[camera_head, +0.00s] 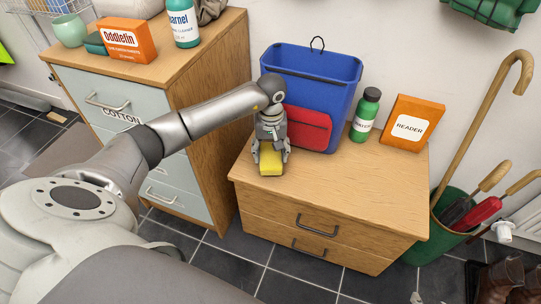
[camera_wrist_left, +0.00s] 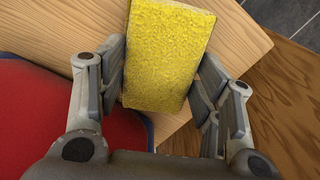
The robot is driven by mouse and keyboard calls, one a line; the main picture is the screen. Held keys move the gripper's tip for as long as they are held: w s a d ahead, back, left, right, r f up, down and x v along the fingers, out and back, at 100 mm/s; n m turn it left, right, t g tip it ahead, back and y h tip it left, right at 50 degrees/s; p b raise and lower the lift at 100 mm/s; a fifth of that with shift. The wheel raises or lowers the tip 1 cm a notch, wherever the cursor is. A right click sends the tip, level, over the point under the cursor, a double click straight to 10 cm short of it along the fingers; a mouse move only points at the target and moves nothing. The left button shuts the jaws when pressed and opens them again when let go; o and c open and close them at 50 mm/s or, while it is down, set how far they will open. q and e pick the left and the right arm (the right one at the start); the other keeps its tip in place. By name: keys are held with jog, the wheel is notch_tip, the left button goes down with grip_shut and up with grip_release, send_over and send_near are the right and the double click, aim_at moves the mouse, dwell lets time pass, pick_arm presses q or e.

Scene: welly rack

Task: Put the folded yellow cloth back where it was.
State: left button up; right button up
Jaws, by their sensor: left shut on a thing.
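The folded yellow cloth (camera_head: 271,166) is a small thick block between the fingers of my left gripper (camera_head: 272,154). In the left wrist view the cloth (camera_wrist_left: 168,50) shows its rough yellow face, with a finger along each side. My left gripper is shut on it and points down over the front left part of the low wooden drawer unit's top (camera_head: 335,178). The cloth is at or just above that top; I cannot tell whether it touches. My right gripper is not in view.
A blue bin with a red pocket (camera_head: 315,95) stands close behind my left gripper. A green bottle (camera_head: 365,115) and an orange READER box (camera_head: 412,124) are to its right. The unit's front right top is clear.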

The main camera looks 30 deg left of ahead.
pick_arm(q)
jog(key=shift+f, duration=0.7)
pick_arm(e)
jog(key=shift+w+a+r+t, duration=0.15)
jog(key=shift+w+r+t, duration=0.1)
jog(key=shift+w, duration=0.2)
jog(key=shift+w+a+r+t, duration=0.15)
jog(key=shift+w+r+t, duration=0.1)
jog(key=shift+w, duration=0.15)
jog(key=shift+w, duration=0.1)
pick_arm(q)
jog(key=shift+f, duration=0.1)
jog(key=o, duration=1)
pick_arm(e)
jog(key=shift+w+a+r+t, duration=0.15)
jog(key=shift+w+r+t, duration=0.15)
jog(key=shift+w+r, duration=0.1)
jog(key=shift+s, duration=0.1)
